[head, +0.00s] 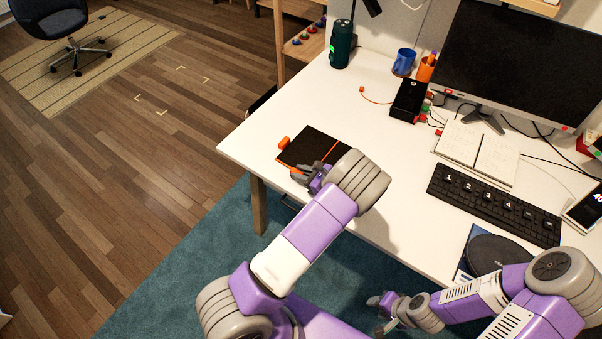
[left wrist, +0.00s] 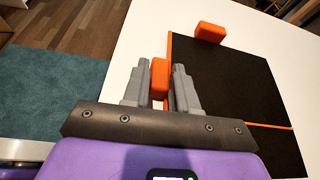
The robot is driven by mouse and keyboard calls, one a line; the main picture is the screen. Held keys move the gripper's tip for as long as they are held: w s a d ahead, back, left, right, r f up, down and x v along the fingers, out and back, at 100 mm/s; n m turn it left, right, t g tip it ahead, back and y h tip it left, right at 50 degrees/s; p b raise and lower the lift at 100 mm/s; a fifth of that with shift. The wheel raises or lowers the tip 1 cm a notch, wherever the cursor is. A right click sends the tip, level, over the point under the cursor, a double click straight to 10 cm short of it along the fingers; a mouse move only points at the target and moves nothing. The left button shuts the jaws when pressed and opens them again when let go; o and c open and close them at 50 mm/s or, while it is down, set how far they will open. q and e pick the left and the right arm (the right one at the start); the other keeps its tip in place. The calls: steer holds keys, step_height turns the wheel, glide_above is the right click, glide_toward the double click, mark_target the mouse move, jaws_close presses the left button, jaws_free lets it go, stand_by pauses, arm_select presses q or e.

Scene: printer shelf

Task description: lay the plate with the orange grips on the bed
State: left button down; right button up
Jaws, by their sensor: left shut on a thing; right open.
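The black plate (head: 306,147) with orange grips is at the desk's near left corner in the head view. It also fills the right of the left wrist view (left wrist: 225,75). One orange grip (left wrist: 159,75) is between the fingers of my left gripper (left wrist: 159,88), which is shut on it. The other orange grip (left wrist: 210,31) stands clear at the plate's far edge. In the head view my left gripper (head: 308,174) is at the plate's near edge. My right gripper (head: 378,302) is open and empty, low beyond the desk's front edge. I see no bed that I can identify.
On the white desk (head: 300,110) stand a dark green bottle (head: 341,45), a blue mug (head: 403,62), a black box (head: 408,100), an open notebook (head: 477,152), a keyboard (head: 492,203) and a monitor (head: 525,60). The desk between plate and black box is mostly clear.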

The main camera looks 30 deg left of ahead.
arm_select(q)
steer(key=c, duration=0.9)
jaws_free()
steer(key=shift+d+r, duration=0.1)
steer(key=shift+d, duration=0.05)
steer(key=p+v, duration=0.1)
steer(key=v, duration=0.9)
steer(key=shift+d+r+p, duration=0.15)
steer(key=shift+d+p, duration=0.1)
steer(key=shift+p, duration=0.1)
steer(key=shift+d+r, duration=0.2)
steer(key=shift+d, duration=0.35)
